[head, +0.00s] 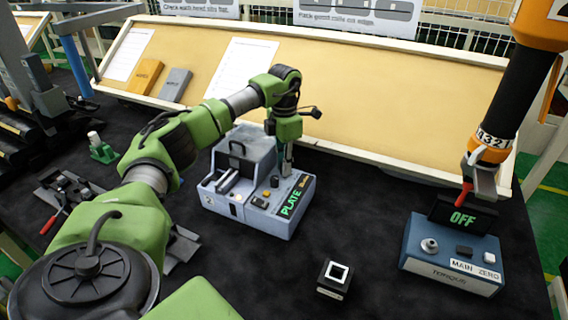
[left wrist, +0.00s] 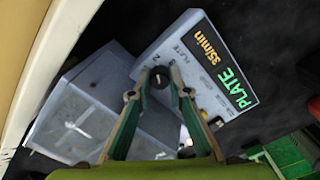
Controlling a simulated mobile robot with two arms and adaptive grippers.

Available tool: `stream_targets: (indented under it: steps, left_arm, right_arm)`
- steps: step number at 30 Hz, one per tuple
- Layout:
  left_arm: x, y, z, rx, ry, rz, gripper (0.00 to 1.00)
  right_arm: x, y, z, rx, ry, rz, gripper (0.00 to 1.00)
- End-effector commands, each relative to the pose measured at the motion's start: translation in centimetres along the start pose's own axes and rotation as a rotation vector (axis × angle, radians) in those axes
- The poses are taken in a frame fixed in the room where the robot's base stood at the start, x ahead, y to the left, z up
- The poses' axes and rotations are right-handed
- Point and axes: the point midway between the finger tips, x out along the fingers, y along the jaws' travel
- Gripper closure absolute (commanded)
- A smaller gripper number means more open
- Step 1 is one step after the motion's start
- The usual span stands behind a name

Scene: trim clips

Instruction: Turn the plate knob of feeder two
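Feeder two is a pale grey-blue box (head: 243,219) with a "2" label, a clear-lidded bowl and a control panel in the middle of the head view. Its display reads PLATE (left wrist: 238,92) in green, with 35/min in yellow. The dark plate knob (left wrist: 158,78) sits beside the small printed word PLATE. My left gripper (head: 286,170) points down at the panel. In the left wrist view, its fingertips (left wrist: 159,84) stand on both sides of the knob and look closed against it. A second black knob (head: 274,182) shows in the head view. My right gripper is not visible.
A small black block (head: 334,280) lies at front. A sloped tan board (head: 370,105) runs behind. The black table between feeder and tester is mostly clear.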

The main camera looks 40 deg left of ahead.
Motion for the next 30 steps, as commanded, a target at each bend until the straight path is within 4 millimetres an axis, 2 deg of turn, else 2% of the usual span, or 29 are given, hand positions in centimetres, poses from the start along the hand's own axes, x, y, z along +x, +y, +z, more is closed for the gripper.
stream_targets:
  steps: [7, 13, 30]
  left_arm:
    - [-0.1, 0.0, 0.0, -0.026, 0.0, 0.0, 1.0]
    - [-0.2, 0.0, 0.0, -0.118, 0.002, 0.0, 1.0]
    - [-0.3, 0.1, 0.0, -0.631, 0.005, 0.0, 1.0]
  right_arm:
    - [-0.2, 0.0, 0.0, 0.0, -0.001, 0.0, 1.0]
    - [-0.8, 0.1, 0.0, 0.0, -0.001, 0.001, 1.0]
    - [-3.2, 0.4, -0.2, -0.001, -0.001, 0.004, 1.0]
